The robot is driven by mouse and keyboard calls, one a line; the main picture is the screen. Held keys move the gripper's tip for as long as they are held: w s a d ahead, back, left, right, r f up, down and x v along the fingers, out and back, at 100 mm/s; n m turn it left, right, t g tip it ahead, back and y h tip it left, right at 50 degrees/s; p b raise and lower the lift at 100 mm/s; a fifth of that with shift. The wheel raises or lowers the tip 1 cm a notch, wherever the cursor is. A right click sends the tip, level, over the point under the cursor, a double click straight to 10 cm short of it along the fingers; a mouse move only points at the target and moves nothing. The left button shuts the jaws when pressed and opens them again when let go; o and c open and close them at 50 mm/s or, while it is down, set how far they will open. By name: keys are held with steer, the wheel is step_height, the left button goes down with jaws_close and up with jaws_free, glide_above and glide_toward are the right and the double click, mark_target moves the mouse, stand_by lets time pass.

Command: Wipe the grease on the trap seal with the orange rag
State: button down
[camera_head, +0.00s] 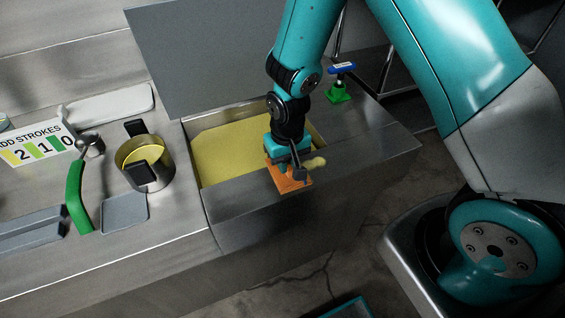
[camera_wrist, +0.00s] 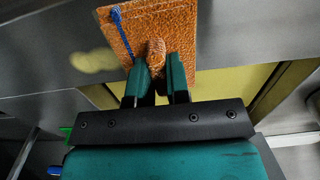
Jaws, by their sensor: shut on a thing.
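My gripper (camera_head: 292,168) is shut on the orange rag (camera_head: 288,182) above the front rim of the grease trap (camera_head: 226,204). In the wrist view, the two teal fingers (camera_wrist: 160,78) pinch a bunched fold in the middle of the rag (camera_wrist: 183,25), and a blue strip runs down the rag's left side. A pale yellow grease smear (camera_head: 316,162) lies on the steel rim just right of the rag. In the wrist view the smear (camera_wrist: 93,62) is left of the rag, uncovered. Whether the rag touches the rim I cannot tell.
The trap's lid (camera_head: 205,55) stands open behind, with a yellow interior (camera_head: 225,150) below. A blue-handled tool on a green stand (camera_head: 339,92) is at back right. At left are a pot (camera_head: 147,176), a green handle (camera_head: 76,195), a grey tray (camera_head: 124,212) and a number sign (camera_head: 37,145).

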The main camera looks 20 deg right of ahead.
steer(key=shift+d+f, duration=0.1)
steer(key=shift+d, duration=1.85)
steer(key=shift+a, duration=0.1)
steer(key=shift+s, duration=0.1)
steer(key=shift+d, duration=2.6)
steer(key=shift+d, duration=0.55)
